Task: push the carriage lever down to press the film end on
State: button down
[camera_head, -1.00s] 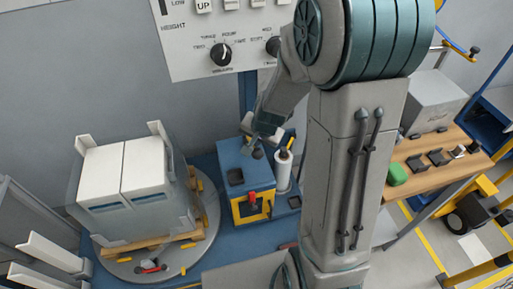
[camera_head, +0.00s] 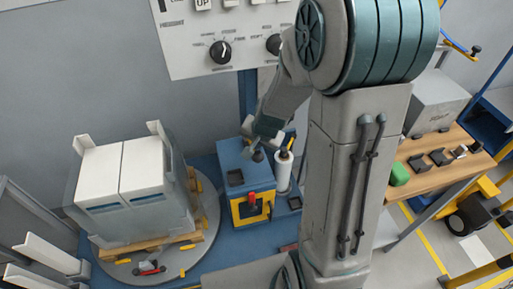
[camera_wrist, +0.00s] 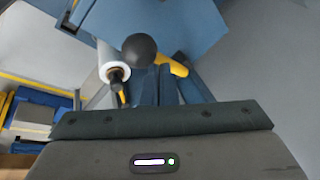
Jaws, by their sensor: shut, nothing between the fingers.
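A black ball knob (camera_wrist: 140,50), which looks like the carriage lever's end, shows in the wrist view just beyond my gripper. In the head view the knob (camera_head: 258,155) sits above the blue carriage box (camera_head: 232,158), beside the white film roll (camera_head: 284,172). The film roll (camera_wrist: 115,72) also shows left of the knob in the wrist view. My gripper (camera_head: 249,147) is shut and empty, close above the box and knob; contact cannot be told. A dark part of my gripper (camera_wrist: 160,119) spans the wrist view's lower half. The film end cannot be made out.
White-topped goods (camera_head: 120,170) stand on a wooden pallet (camera_head: 150,252) on a round turntable (camera_head: 205,245) at left. A wooden bench (camera_head: 440,175) stands right; a dial panel (camera_head: 235,35) is above.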

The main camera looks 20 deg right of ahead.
jog(key=shift+s+f+b, duration=0.25)
jog(key=shift+f+b, duration=0.35)
jog(key=shift+b, duration=0.05)
jog(key=shift+s+f+b, duration=0.25)
jog(key=shift+f+b, duration=0.3)
jog(key=shift+b, duration=0.05)
dwell(0.9)
jog(key=shift+r, duration=0.1)
dwell(0.5)
jog(key=shift+w+r+p, duration=0.35)
jog(key=shift+r+p, duration=0.35)
jog(key=shift+p, duration=0.05)
jog(key=shift+w+r+p, duration=0.3)
jog(key=shift+r+p, duration=0.45)
jog(key=shift+p, duration=0.05)
jog(key=shift+w+r+p, duration=0.35)
jog(key=shift+r+p, duration=0.35)
jog(key=shift+p, duration=0.05)
jog(key=r+p, duration=0.1)
jog(key=w+r+p, duration=0.1)
jog(key=r+p, duration=0.1)
jog(key=w+r+p, duration=0.1)
jog(key=shift+r, duration=0.3)
jog(key=shift+r, duration=0.1)
